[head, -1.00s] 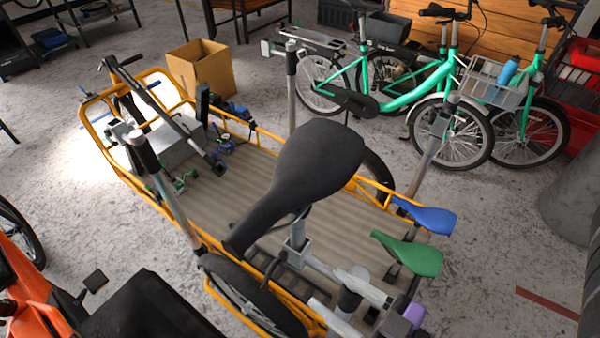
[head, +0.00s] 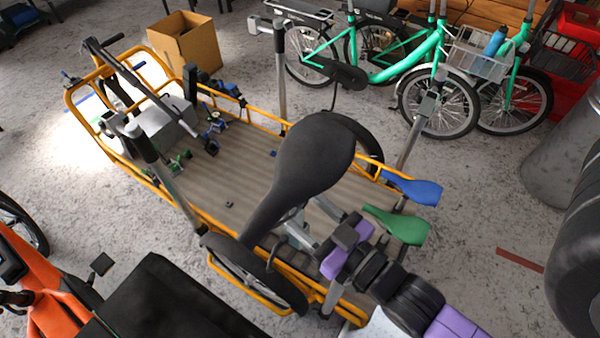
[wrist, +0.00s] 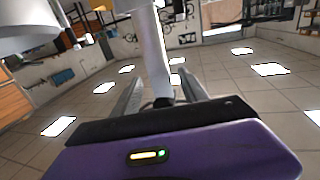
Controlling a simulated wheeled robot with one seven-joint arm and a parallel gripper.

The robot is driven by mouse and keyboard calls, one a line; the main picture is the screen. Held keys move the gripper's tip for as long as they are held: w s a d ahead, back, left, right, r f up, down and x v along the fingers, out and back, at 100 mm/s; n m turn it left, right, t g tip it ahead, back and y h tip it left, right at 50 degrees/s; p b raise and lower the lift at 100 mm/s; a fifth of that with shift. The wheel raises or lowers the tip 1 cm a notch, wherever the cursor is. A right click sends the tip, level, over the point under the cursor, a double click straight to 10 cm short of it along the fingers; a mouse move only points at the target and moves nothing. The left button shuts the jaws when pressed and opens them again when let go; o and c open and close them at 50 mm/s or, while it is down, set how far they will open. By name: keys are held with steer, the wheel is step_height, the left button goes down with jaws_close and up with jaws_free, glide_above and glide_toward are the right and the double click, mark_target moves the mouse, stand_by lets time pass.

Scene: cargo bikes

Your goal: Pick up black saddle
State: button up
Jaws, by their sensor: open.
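The large black saddle (head: 312,160) fills the middle of the head view, above the yellow-framed cargo bike, with its wide end up and its narrow nose pointing down-left. My gripper (head: 312,228) reaches in from the lower right, beneath and beside the saddle, partly hidden by it. In the wrist view, its purple hand is at the bottom and the two grey fingers (wrist: 160,88) are apart. A pale upright post (wrist: 152,50) shows between or just beyond them. I cannot tell whether they touch it. The saddle is not clearly seen in the wrist view.
A blue saddle (head: 412,190) and a green saddle (head: 398,225) stand close to the right of my gripper. The cargo deck (head: 240,170) is ribbed, with metal posts around it. Green bikes (head: 410,65) and a cardboard box (head: 185,42) stand behind.

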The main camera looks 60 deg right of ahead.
steer(key=shift+p+x, duration=0.65)
steer(key=shift+x, duration=1.5)
steer(key=shift+a, duration=0.1)
jaws_close()
